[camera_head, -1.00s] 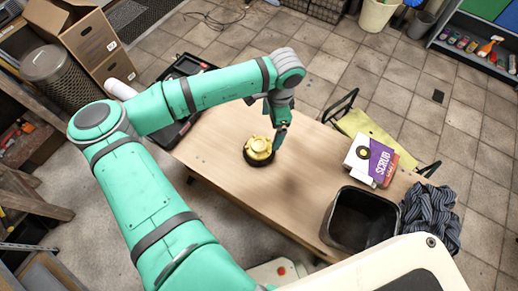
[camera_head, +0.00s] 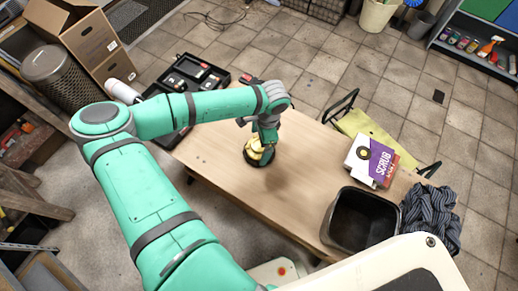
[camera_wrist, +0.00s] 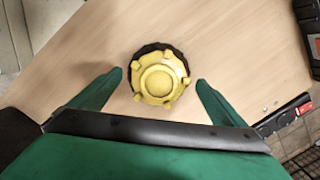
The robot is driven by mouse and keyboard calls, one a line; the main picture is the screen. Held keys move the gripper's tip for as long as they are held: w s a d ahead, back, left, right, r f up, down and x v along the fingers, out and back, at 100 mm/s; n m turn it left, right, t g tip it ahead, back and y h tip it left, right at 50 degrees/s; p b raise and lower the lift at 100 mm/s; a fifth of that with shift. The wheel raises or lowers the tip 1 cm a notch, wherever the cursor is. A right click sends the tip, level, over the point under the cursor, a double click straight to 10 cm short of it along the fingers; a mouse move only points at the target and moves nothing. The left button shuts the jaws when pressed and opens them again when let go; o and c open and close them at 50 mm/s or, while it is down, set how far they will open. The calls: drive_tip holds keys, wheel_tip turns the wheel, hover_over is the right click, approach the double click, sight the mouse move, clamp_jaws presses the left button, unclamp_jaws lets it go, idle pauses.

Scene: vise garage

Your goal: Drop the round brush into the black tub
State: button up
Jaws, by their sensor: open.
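The round brush, a yellow knobbed body with a dark bristle ring, stands on the wooden table (camera_head: 222,170). In the head view the brush (camera_head: 252,155) is partly hidden behind my gripper (camera_head: 266,148). In the wrist view the brush (camera_wrist: 159,76) lies just ahead of and between the two green fingers of my gripper (camera_wrist: 158,88), which are spread apart with nothing between their pads. The black tub (camera_head: 360,218) stands at the table's right end; its inside looks empty.
A box marked SCRUB (camera_head: 372,162) lies behind the tub, and a striped cloth (camera_head: 430,217) is at its right. An open black tool case (camera_head: 190,80) lies at the table's far left. The table between brush and tub is clear.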

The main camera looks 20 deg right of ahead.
drive_tip(key=shift+f, duration=0.6)
drive_tip(key=shift+a, duration=0.1)
drive_tip(key=c, duration=1.3)
drive_tip(key=shift+c, duration=0.4)
drive_tip(key=shift+s+r, duration=0.1)
drive_tip(key=shift+r, duration=0.05)
drive_tip(key=shift+r, duration=0.6)
drive_tip(key=s+r, duration=1.1)
drive_tip(key=s, duration=0.2)
drive_tip(key=shift+s+a+r, duration=0.25)
drive_tip(key=shift+s+r, duration=0.05)
drive_tip(key=shift+s, duration=0.1)
